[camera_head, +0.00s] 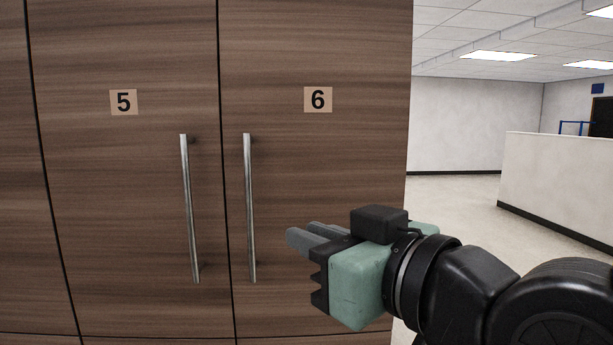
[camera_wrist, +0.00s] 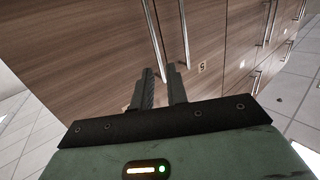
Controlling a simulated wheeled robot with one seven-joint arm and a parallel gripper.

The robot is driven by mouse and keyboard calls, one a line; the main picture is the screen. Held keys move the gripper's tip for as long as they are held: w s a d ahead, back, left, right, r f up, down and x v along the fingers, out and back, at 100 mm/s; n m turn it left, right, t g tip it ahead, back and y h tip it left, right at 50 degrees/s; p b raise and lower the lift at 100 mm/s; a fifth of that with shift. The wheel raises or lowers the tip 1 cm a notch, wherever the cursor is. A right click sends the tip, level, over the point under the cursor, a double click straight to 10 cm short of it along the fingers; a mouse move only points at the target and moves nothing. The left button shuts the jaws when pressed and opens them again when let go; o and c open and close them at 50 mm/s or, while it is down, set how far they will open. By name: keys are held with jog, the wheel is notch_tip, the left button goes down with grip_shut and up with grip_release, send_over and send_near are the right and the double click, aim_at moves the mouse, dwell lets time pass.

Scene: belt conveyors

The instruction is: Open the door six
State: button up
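Door six (camera_head: 318,180) is a brown wood-grain panel marked 6, shut flush beside door five. Its long vertical silver handle (camera_head: 249,208) stands near its left edge. My gripper (camera_head: 300,231) is to the right of this handle, its grey fingers pointing left toward it, and it looks apart from it. In the wrist view my gripper (camera_wrist: 159,70) shows two dark fingers with a gap between them and nothing held.
Door five (camera_head: 120,200), with its own handle (camera_head: 190,208) close to the left of door six's handle, is shut. More cabinet doors and handles show at right in the wrist view (camera_wrist: 268,22). Open floor (camera_head: 450,205) and a low white wall (camera_head: 560,180) lie to the right.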

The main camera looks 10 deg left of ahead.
aim_at(250, 188)
jog(key=shift+t, duration=0.5)
jog(key=p+x, duration=0.2)
jog(key=x, duration=0.3)
jog(key=r+p+x, duration=0.1)
jog(key=p+x, duration=0.2)
jog(key=x, duration=0.3)
jog(key=r+p+x, duration=0.1)
jog(key=p+x, duration=0.1)
jog(key=x, duration=0.4)
jog(key=shift+w+d, duration=0.2)
jog(key=shift+w, duration=0.1)
jog(key=shift+w+a, duration=0.1)
grip_shut()
